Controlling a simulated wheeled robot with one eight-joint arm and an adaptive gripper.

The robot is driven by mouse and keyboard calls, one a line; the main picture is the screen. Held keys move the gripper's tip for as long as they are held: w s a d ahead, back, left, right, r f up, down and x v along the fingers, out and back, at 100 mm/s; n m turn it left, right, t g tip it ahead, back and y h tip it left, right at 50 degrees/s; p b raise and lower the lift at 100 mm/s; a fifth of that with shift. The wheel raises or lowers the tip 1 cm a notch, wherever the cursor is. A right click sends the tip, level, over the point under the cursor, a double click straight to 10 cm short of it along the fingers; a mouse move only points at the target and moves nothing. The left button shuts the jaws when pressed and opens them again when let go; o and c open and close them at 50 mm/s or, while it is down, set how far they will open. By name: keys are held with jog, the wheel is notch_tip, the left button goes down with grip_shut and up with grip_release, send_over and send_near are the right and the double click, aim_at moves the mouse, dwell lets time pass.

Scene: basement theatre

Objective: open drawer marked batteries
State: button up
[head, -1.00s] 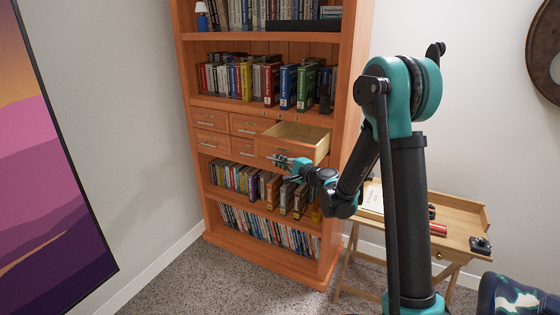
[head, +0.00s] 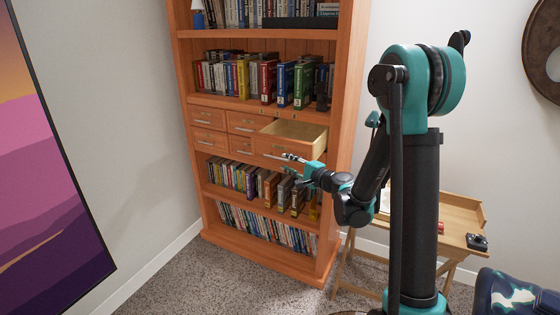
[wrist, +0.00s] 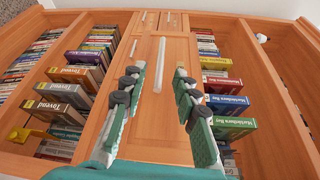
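In the head view an orange wood bookcase has two rows of small drawers. The right drawer (head: 287,148) stands pulled out, its pale inside showing from above. In the wrist view a wide wooden drawer front (wrist: 172,130) with a long pale bar handle (wrist: 160,62) fills the middle. My gripper (head: 287,157) is in front of the pulled-out drawer. In the wrist view my gripper (wrist: 159,70) is open, its fingers spread on either side of the handle and apart from it. No drawer label is legible, so I cannot tell which is marked batteries.
The other drawers, such as the upper left one (head: 203,120), look shut. Books (head: 285,82) fill shelves above and below. A small wooden table (head: 450,218) stands right of the bookcase. Carpet (head: 200,282) in front is clear.

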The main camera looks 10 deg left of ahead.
jog(key=v, duration=0.5)
jog(key=s+d+f+n+g+h, duration=0.3)
jog(key=s+d+f+n+h, duration=0.2)
jog(key=s+d, duration=0.6)
jog(key=s+d+f+n+g+h, duration=0.4)
jog(key=s+d+f+h, duration=0.3)
jog(key=s+d, duration=0.5)
jog(key=s+f+n, duration=0.1)
jog(key=s, duration=0.3)
jog(key=shift+s+d+f+n+h, duration=0.2)
jog(key=shift+n+h, duration=0.1)
jog(key=shift+h, duration=0.1)
